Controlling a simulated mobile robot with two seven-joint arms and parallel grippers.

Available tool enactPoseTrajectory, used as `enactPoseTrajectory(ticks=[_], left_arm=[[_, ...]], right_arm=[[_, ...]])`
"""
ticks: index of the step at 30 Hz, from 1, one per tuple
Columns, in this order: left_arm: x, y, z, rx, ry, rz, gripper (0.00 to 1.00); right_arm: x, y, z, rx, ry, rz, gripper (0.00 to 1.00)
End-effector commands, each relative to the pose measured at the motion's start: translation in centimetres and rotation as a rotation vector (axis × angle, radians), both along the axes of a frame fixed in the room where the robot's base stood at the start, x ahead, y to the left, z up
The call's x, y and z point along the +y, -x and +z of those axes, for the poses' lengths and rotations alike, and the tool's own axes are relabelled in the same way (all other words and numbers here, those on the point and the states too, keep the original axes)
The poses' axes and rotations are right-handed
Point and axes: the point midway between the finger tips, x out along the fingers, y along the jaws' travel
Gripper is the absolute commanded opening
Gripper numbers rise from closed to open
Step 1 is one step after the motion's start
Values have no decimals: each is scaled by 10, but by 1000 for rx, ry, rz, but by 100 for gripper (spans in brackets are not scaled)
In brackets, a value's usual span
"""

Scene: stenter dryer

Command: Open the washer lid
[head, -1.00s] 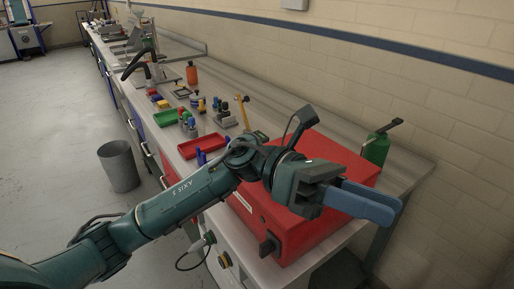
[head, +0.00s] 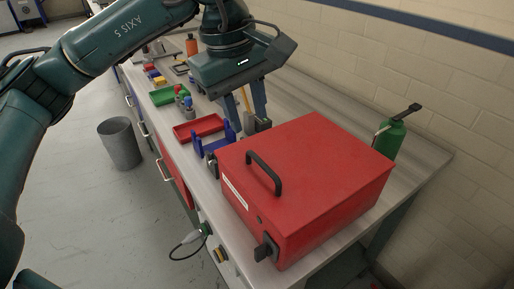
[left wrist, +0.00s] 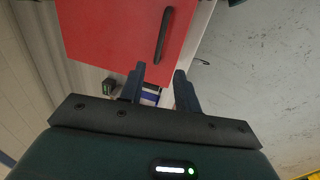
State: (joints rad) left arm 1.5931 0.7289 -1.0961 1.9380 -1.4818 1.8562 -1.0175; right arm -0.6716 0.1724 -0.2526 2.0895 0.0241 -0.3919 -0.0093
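The washer is a red box (head: 285,225) on the bench. Its flat red lid (head: 318,160) looks shut, with a black handle (head: 263,172) near its left edge. My left gripper (head: 248,122) hangs above the bench just beyond the box's far left corner, fingers pointing down. The fingers are apart and nothing is held. It is clear of the handle. In the left wrist view, the fingers (left wrist: 160,76) show apart below the red lid (left wrist: 110,30) and its handle (left wrist: 162,34). My right gripper is not in view.
A green can (head: 391,140) stands behind the box at right. A blue rack (head: 212,143), a red tray (head: 198,128) and a green tray (head: 169,95) lie left of it. A black knob (head: 265,250) sits on the box front. A grey bin (head: 120,145) stands on the floor.

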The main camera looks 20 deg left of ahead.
Motion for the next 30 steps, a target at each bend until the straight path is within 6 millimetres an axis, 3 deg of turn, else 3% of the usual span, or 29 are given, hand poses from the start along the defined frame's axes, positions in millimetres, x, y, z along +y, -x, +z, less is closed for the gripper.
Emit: enactPoseTrajectory(ticks=[6,13,18,26,30], left_arm=[[-6,-6,-47,5,1,-2,33],[-11,-12,-82,5,3,-1,33],[-12,-14,-93,2,3,-2,33],[-12,-14,-95,2,4,-2,33],[-13,-14,-95,2,4,-2,24]], right_arm=[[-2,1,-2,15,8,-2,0],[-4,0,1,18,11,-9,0],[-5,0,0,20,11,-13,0],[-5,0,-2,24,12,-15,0],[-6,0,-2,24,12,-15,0]])
